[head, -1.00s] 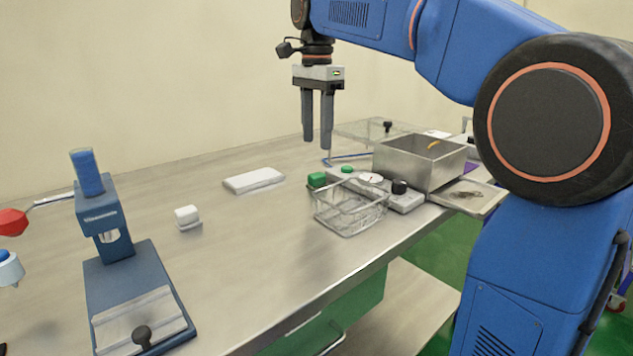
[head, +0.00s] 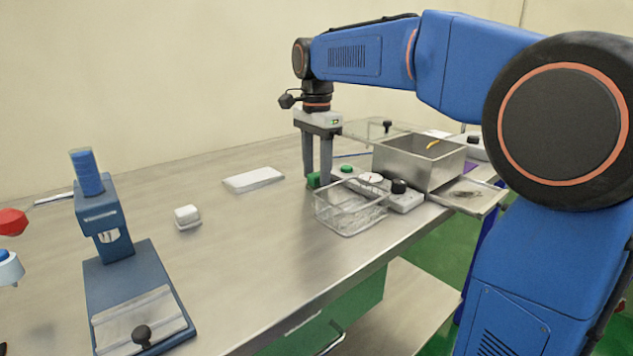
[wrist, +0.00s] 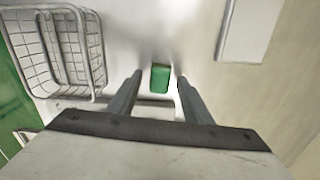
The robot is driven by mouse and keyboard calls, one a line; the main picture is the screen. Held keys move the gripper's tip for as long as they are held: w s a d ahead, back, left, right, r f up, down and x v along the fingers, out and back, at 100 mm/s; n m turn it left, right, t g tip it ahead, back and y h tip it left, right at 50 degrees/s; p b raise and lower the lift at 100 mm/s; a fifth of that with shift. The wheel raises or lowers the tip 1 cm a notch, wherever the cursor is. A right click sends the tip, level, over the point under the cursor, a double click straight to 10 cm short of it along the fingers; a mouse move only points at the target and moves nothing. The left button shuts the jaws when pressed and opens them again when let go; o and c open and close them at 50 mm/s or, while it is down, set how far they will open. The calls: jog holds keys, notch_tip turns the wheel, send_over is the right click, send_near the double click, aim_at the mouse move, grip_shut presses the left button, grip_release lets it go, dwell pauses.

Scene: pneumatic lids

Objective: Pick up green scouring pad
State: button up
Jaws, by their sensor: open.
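The green scouring pad (head: 313,180) is a small green block on the metal table, just left of the wire basket in the head view. In the wrist view the pad (wrist: 159,78) shows between my two fingertips. My gripper (head: 319,182) points straight down at the pad, with its fingers open on either side. In the wrist view my gripper (wrist: 158,80) has a gap between each finger and the pad. The fingers partly hide the pad in the head view.
A wire basket (head: 350,212) stands close right of the pad. A control box (head: 405,202) with a black knob and a metal tank (head: 415,165) lie beyond it. A white slab (head: 253,180) lies to the left.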

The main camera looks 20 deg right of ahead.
aim_at(317, 173)
jog(key=shift+c, duration=0.6)
jog(key=c, duration=1)
notch_tip(317, 173, up, 10)
jog(key=shift+r, duration=0.1)
jog(key=shift+o, duration=0.4)
